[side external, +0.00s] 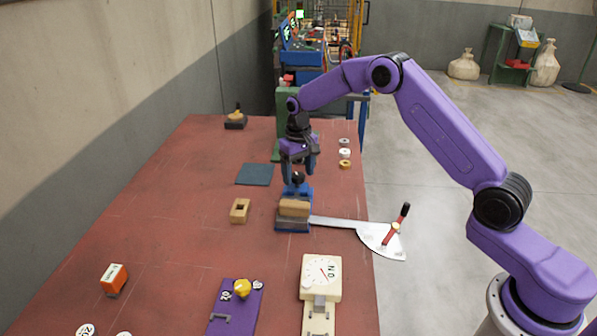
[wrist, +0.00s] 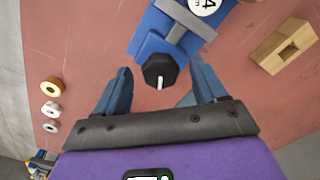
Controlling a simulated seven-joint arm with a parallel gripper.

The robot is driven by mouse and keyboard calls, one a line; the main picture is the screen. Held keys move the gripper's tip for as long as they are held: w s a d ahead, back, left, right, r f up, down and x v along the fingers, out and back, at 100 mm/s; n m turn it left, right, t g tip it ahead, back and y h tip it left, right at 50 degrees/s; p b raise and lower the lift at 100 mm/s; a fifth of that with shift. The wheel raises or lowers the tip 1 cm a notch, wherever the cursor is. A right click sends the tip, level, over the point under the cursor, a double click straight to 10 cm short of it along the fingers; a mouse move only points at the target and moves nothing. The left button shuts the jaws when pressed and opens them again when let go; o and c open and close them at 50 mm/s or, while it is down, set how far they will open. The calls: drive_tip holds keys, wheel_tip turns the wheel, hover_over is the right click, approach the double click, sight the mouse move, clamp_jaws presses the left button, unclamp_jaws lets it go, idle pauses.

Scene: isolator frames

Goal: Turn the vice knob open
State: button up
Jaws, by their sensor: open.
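The blue vice (side external: 292,222) stands near the right edge of the red table, with a tan wooden block (side external: 294,208) at its jaws in the side view. Its dark knob (wrist: 160,70) has a white mark and shows in the wrist view at the end of the blue vice body (wrist: 160,40). My gripper (side external: 298,172) points down at the knob end of the vice. In the wrist view my gripper (wrist: 162,82) is open, with one finger on each side of the knob and visible gaps. I cannot tell whether the fingers are at knob height.
A wooden block with a square hole (side external: 240,211) lies left of the vice. A protractor-like plate with a red handle (side external: 385,238) overhangs the right edge. A dark flat plate (side external: 254,174) and open table lie to the left.

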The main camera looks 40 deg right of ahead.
drive_tip(key=shift+f, duration=0.1)
drive_tip(key=c, duration=1.1)
drive_tip(key=shift+o, duration=0.2)
drive_tip(key=n, duration=0.6)
drive_tip(key=shift+n, duration=0.3)
drive_tip(key=n, duration=0.5)
drive_tip(key=shift+d, duration=0.1)
drive_tip(key=shift+w+n, duration=0.1)
drive_tip(key=shift+n, duration=0.3)
drive_tip(key=o, duration=1.1)
drive_tip(key=shift+c, duration=0.2)
